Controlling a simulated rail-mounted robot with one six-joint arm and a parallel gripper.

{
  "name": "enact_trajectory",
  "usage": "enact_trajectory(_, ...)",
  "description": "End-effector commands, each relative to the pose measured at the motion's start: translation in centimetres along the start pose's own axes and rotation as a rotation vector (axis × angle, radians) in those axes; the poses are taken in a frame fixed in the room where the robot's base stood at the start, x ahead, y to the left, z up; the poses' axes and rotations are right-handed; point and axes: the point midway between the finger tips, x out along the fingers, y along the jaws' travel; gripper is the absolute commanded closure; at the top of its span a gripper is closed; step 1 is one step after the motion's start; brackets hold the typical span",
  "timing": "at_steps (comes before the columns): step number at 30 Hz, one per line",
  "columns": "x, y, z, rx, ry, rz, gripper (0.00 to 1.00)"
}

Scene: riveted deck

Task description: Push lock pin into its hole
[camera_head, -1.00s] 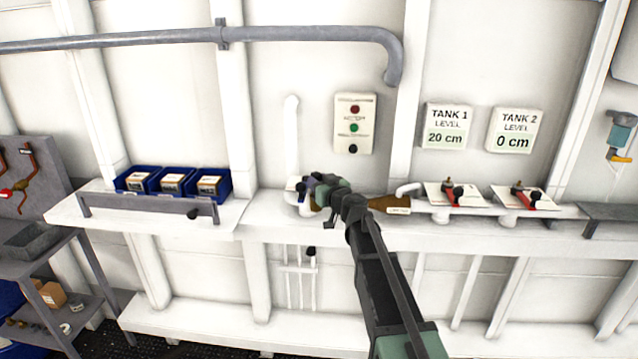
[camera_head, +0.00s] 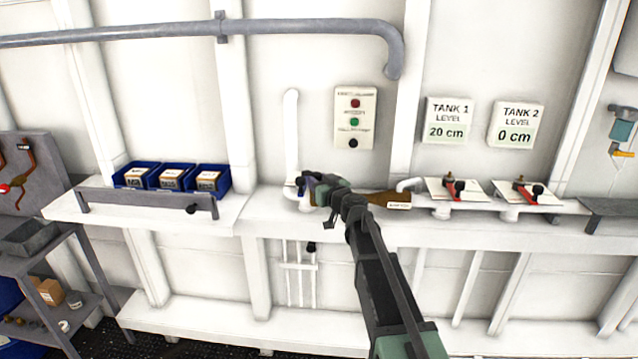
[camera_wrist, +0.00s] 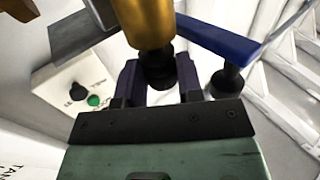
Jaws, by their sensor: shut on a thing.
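My gripper (camera_wrist: 160,85) is shut on a dark knob (camera_wrist: 158,68) in the wrist view. The knob sits at the end of a brass cylinder (camera_wrist: 149,22) and seems to be the head of the lock pin. The pin's shaft and its hole are hidden. A blue lever (camera_wrist: 222,42) with a black ball knob (camera_wrist: 228,80) runs close beside the right finger. In the head view my gripper (camera_head: 308,188) is at the pipe fitting on the wall shelf, and hides most of it. A bit of blue (camera_head: 300,184) shows beside it.
A panel with buttons (camera_head: 354,118) is on the wall above. A brown labelled part (camera_head: 390,199) and two red-handled valves (camera_head: 455,190) are to the right on the shelf. Blue bins (camera_head: 170,178) are to the left. A white vertical pipe (camera_head: 291,135) rises behind my gripper.

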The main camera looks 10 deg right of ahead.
Motion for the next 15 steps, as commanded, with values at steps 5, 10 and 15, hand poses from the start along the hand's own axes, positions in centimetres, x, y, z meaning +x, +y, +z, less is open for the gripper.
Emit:
enact_trajectory(5,0.00,0.00,0.47,0.000,0.000,0.000,0.87)
enact_trajectory(10,0.00,0.00,0.81,0.000,0.000,0.000,0.87)
enact_trajectory(15,0.00,0.00,1.15,0.000,0.000,0.000,0.87)
